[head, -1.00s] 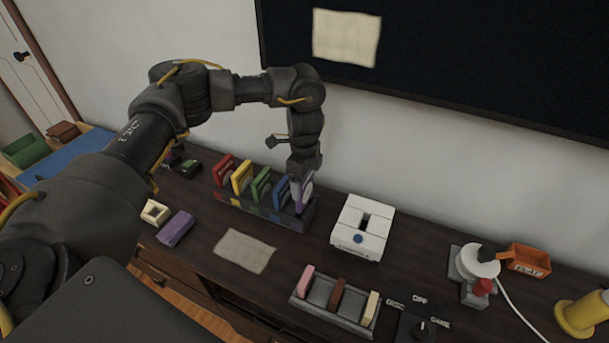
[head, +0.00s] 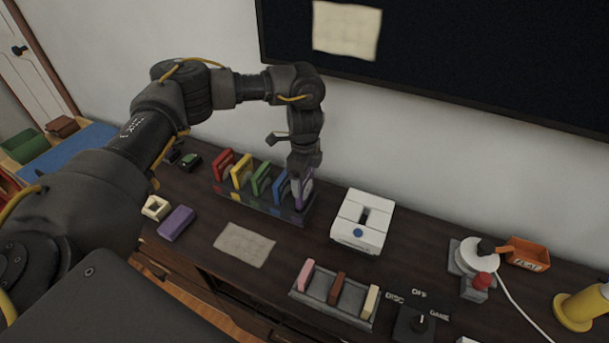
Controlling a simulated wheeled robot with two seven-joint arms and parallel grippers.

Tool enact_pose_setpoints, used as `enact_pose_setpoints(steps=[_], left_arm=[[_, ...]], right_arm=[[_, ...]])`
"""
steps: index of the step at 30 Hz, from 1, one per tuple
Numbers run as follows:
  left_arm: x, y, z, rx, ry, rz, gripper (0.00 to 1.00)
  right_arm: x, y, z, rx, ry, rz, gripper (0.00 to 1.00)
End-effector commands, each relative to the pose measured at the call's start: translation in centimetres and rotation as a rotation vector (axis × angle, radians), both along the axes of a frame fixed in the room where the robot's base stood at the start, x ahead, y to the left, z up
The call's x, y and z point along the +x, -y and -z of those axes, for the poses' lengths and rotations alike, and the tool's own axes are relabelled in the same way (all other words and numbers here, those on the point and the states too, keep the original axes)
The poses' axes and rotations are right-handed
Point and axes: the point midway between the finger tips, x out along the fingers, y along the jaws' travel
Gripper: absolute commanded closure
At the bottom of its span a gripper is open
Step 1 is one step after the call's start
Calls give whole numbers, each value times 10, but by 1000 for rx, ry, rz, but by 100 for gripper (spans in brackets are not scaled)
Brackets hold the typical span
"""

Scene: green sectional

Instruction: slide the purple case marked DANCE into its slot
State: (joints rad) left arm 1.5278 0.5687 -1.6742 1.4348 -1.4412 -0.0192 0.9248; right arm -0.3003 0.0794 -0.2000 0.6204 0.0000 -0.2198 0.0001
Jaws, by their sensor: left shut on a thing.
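The purple case (head: 306,194) stands upright at the right end of the dark rack (head: 264,206). My left gripper (head: 303,174) points down over that end and is shut on the purple case. The gripper hides much of the case, and I cannot read its marking. I cannot tell whether its lower edge is fully seated in the slot. Red (head: 222,164), yellow (head: 242,171), green (head: 261,180) and blue (head: 282,188) cases stand in the rack to its left. My right gripper is not in view.
A white console (head: 362,222) stands right of the rack. In front are a paper sheet (head: 244,245), a purple block (head: 177,223) and a grey tray (head: 324,307) with pink, brown and cream pieces. A dark screen (head: 450,65) hangs behind.

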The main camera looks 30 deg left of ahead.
Motion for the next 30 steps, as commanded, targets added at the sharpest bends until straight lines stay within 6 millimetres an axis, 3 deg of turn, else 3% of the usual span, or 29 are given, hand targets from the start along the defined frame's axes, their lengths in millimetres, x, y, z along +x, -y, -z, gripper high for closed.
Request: enact_pose_setpoints(steps=[30], left_arm=[[0, 0, 0, 0, 0, 0, 42]], right_arm=[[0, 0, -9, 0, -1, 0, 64]])
